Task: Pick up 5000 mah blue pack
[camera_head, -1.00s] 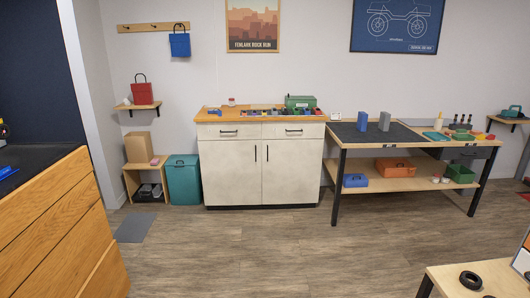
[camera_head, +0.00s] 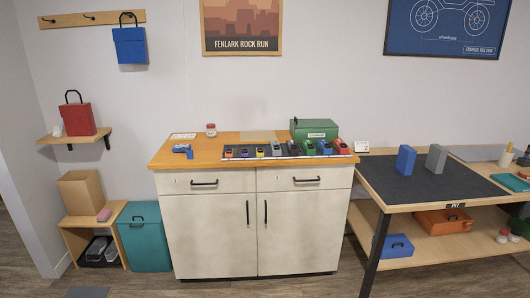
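Several small packs stand in a row on a dark strip (camera_head: 285,156) along the front right of the wooden cabinet top (camera_head: 215,142). One near the right end is blue (camera_head: 325,147), beside green ones. Any capacity labels are too small to read. A separate blue item (camera_head: 181,149) lies at the left of the cabinet top. A blue upright block (camera_head: 405,159) stands on the dark mat of the workbench, beside a grey block (camera_head: 436,159). I cannot tell which is the 5000 mAh pack. Neither of my grippers is in view.
The white cabinet (camera_head: 210,225) has shut drawers and doors. A green box (camera_head: 315,129) stands behind the row, and a small jar (camera_head: 211,130) near the wall. The workbench (camera_head: 400,206) adjoins on the right. A teal bin (camera_head: 145,237) stands left.

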